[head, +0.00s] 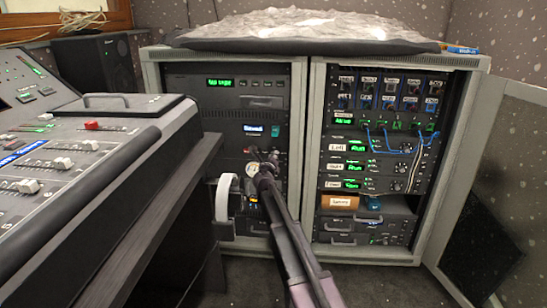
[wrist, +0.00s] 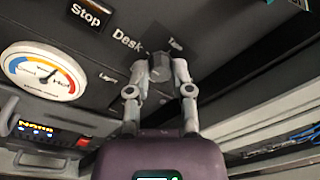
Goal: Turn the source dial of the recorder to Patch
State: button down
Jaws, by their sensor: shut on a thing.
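The recorder's dark front panel (wrist: 215,35) fills much of the wrist view. The source dial (wrist: 161,66) is a dark knob held between my two fingertips, with the labels "Desk" and what looks like "Tape" above it. No "Patch" label is readable, and the dial's pointer cannot be made out. My gripper (wrist: 160,72) is shut on the dial from both sides. In the head view my gripper (head: 265,172) reaches the lower middle of the left rack and hides the dial.
A round meter (wrist: 45,72) and a "Stop" label (wrist: 87,13) are left of the dial. A white roll (head: 227,197) stands out at the left rack's lower left. The right rack (head: 314,120) holds patched blue cables. A mixing desk (head: 120,150) stands at left.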

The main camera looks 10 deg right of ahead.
jog(key=shift+w+d+m+t+y, duration=0.1)
jog(key=shift+m+y, duration=0.3)
jog(key=shift+m, duration=5.25)
jog(key=shift+s+d+m+t+y, duration=0.1)
jog(key=shift+m+y, duration=0.3)
jog(key=shift+m, duration=5.2)
jog(key=shift+w+m+t+y, duration=0.1)
jog(key=shift+m+y, duration=0.3)
jog(key=shift+m, duration=5.25)
